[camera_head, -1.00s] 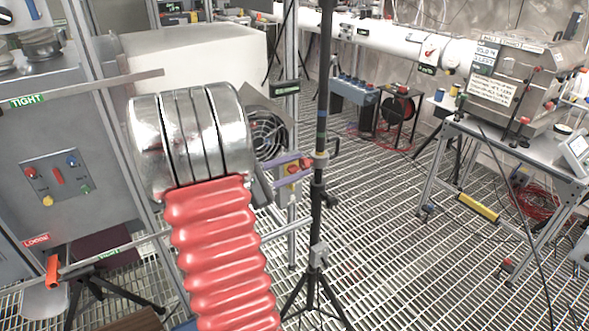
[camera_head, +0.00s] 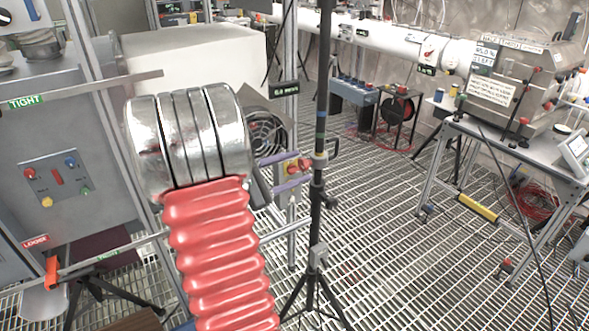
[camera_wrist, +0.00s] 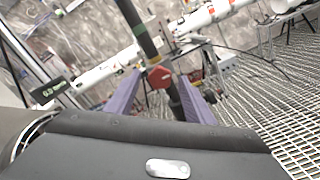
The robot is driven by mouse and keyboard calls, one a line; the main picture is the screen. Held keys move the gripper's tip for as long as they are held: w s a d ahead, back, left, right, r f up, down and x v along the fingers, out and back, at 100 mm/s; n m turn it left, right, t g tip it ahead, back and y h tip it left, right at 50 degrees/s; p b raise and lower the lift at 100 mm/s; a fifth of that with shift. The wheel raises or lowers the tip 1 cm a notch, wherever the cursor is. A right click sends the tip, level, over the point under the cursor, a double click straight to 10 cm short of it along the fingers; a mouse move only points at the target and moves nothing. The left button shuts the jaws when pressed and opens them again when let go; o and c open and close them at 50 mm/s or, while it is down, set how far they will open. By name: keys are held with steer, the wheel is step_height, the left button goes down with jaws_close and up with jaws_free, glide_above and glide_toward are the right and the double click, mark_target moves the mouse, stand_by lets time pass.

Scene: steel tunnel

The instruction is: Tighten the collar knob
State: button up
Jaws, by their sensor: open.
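The red collar knob (camera_wrist: 160,77) is hexagonal in the wrist view and sits on a yellow collar around a dark upright pole (camera_wrist: 138,28). In the head view the knob (camera_head: 304,163) shows small and red at the left of the pole's yellow collar (camera_head: 320,160). My gripper (camera_wrist: 160,80) has two purple fingers spread apart, one on each side of the knob in the wrist view. In the head view the gripper (camera_head: 306,169) is at the pole, with its fingers above and below the knob. Contact with the knob cannot be told.
The pole stands on a black tripod (camera_head: 315,285) on a grated floor (camera_head: 385,235). A bench (camera_head: 520,150) with a steel chamber is at the right. Floor between is open.

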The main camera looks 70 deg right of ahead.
steer(key=v, duration=1.3)
steer(key=shift+w, duration=0.2)
steer(key=shift+f, duration=0.1)
